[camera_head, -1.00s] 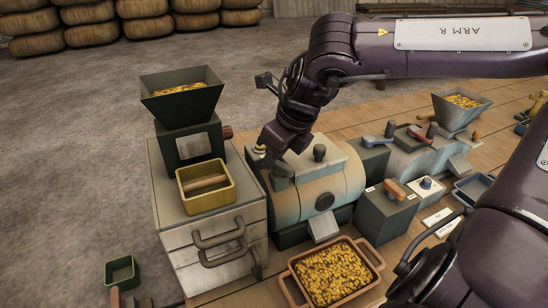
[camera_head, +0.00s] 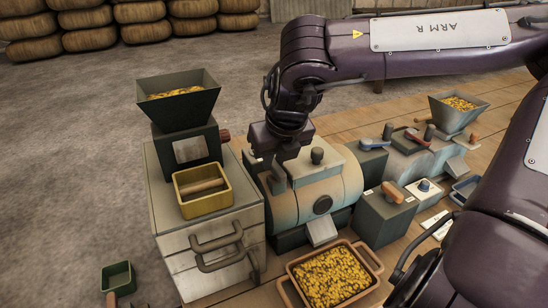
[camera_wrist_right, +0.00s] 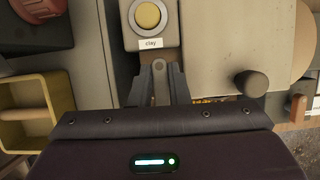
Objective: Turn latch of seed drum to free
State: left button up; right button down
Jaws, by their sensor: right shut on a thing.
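The seed drum (camera_head: 335,190) is a worn blue-and-beige cylinder lying on its side on the bench, with a dark round hub on its front end. My right gripper (camera_head: 275,172) reaches down at the drum's left upper edge. In the right wrist view my right gripper (camera_wrist_right: 161,88) has its narrow fingers close together around a small grey piece (camera_wrist_right: 160,76), which looks like the latch. The fingers and wrist hide most of it, so its angle is hard to tell. My left gripper is not in view.
A grey cabinet with a seed-filled hopper (camera_head: 180,105) and a yellow tray (camera_head: 206,207) stands left of the drum. A pan of yellow seed (camera_head: 330,282) is in front. A box labelled clay with a yellow button (camera_wrist_right: 148,15) is just beyond the fingers. A dark knob (camera_head: 317,155) rises from the drum's top.

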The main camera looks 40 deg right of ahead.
aim_at(281, 172)
jog(key=c, duration=1.4)
grip_release()
jog(key=v, duration=0.7)
jog(key=shift+s+r, duration=0.2)
jog(key=shift+r, duration=0.15)
